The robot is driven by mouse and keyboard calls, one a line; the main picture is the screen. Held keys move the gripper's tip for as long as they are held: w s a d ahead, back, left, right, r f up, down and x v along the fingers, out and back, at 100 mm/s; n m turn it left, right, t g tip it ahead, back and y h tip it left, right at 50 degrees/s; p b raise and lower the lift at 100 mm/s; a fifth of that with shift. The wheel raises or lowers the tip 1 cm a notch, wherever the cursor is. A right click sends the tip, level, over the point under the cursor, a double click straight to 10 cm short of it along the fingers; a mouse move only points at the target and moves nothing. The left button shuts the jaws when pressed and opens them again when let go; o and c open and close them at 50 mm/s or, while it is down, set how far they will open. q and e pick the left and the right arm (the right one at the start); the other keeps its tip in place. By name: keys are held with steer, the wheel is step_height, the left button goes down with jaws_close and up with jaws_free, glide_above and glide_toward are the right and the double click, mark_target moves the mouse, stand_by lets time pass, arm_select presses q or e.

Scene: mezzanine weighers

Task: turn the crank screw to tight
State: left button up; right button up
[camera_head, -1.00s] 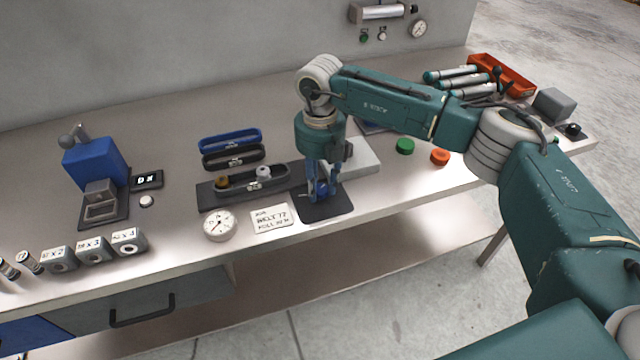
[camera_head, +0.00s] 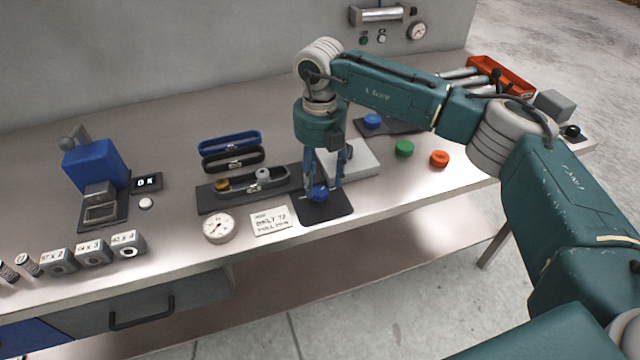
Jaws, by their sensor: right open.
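My right gripper (camera_head: 324,185) points down over a dark mat (camera_head: 334,209) at the front of the bench. Its two blue fingers are open, spread to either side of a small round blue knob (camera_head: 319,194). The knob sits low between the fingertips; I cannot tell whether they touch it. No part is clearly recognisable as the crank screw; the knob may belong to it, but the fingers partly hide what is around it. My left gripper is not in view.
A pale grey block (camera_head: 362,163) stands right behind the gripper. A dark belt tray (camera_head: 215,200), a dial gauge (camera_head: 219,226) and a card (camera_head: 270,222) lie to the left. Green (camera_head: 404,148) and orange (camera_head: 439,158) caps are at right.

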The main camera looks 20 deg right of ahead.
mark_target(320, 191)
step_height(320, 191, up, 9)
steer(key=shift+f, duration=0.15)
steer(key=shift+f, duration=0.1)
stand_by(0.4)
